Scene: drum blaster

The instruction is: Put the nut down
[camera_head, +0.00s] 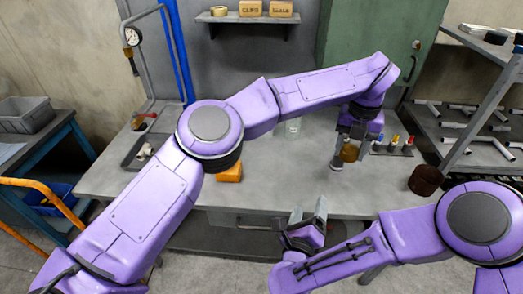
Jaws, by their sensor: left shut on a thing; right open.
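My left gripper (346,157) reaches over the right part of the grey workbench (270,195). My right gripper (306,222) is open and empty at the bench's front edge.
Several small colour-topped items (393,145) stand right of the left gripper. A dark brown cylinder (425,180) is near the bench's right end. An orange block (230,173) and a grey tray (139,152) lie left. The bench's middle front is clear.

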